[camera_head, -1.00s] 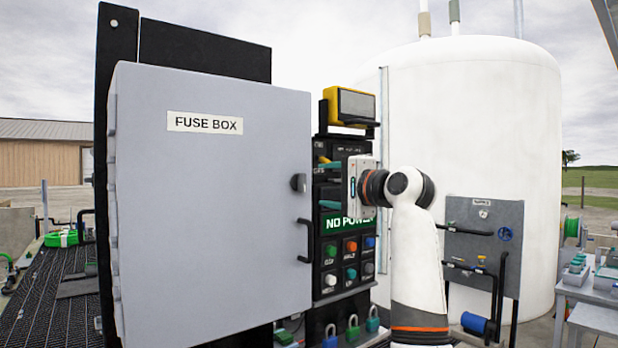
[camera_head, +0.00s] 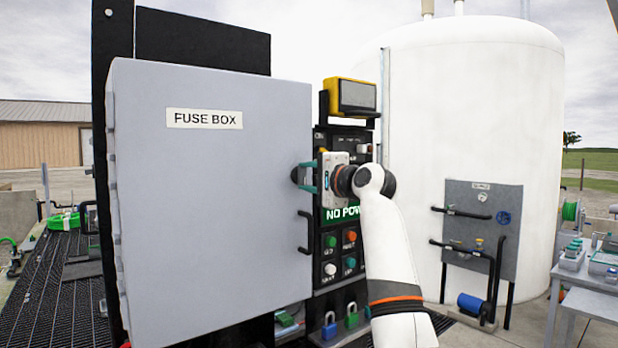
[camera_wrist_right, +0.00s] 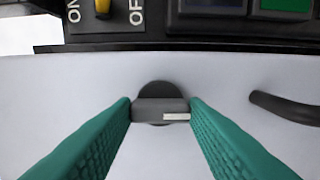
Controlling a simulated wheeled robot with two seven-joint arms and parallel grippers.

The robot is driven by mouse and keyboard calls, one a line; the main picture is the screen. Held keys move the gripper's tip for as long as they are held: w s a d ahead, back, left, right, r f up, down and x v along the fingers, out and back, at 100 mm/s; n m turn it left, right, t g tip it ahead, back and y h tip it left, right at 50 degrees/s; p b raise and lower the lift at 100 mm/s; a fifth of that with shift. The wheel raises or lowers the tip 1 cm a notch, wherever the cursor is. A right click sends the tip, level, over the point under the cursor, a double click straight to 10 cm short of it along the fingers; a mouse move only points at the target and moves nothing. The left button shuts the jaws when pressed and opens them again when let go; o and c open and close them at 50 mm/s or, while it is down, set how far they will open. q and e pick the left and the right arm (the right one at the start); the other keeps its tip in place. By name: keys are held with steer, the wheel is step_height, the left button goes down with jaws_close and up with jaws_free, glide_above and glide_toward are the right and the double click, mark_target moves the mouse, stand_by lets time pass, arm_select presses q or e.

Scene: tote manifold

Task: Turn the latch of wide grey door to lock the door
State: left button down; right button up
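The wide grey door (camera_head: 215,245) labelled FUSE BOX stands flush across its box in the head view. Its dark latch (camera_head: 296,175) is near the right edge, above the door handle. In the right wrist view the latch (camera_wrist_right: 160,108) is a grey bar on a dark round base, lying across between the teal fingers. My right gripper (camera_head: 307,177) has one finger at each end of the bar. Both fingertips (camera_wrist_right: 161,106) appear to touch it, closed onto it. My left gripper is not in view.
The black door handle (camera_head: 305,231) sits below the latch. A black control panel (camera_head: 329,295) with several buttons and a NO POWER sign stands right of the door. Padlocks (camera_head: 329,328) hang below. A white tank (camera_head: 470,120) stands behind my right arm.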

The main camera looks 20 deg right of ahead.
steer(key=shift+c, duration=1)
steer(key=shift+n, duration=0.3)
steer(key=n+p, duration=0.1)
steer(key=n, duration=0.2)
steer(key=shift+n, duration=0.3)
steer(key=n+p, duration=0.1)
steer(key=n, duration=0.3)
steer(key=shift+n, duration=0.3)
steer(key=n+p, duration=0.1)
steer(key=n, duration=0.3)
steer(key=shift+n, duration=0.3)
steer(key=shift+f+n+p, duration=0.1)
steer(key=shift+n+p, duration=0.65)
steer(key=shift+n, duration=1.45)
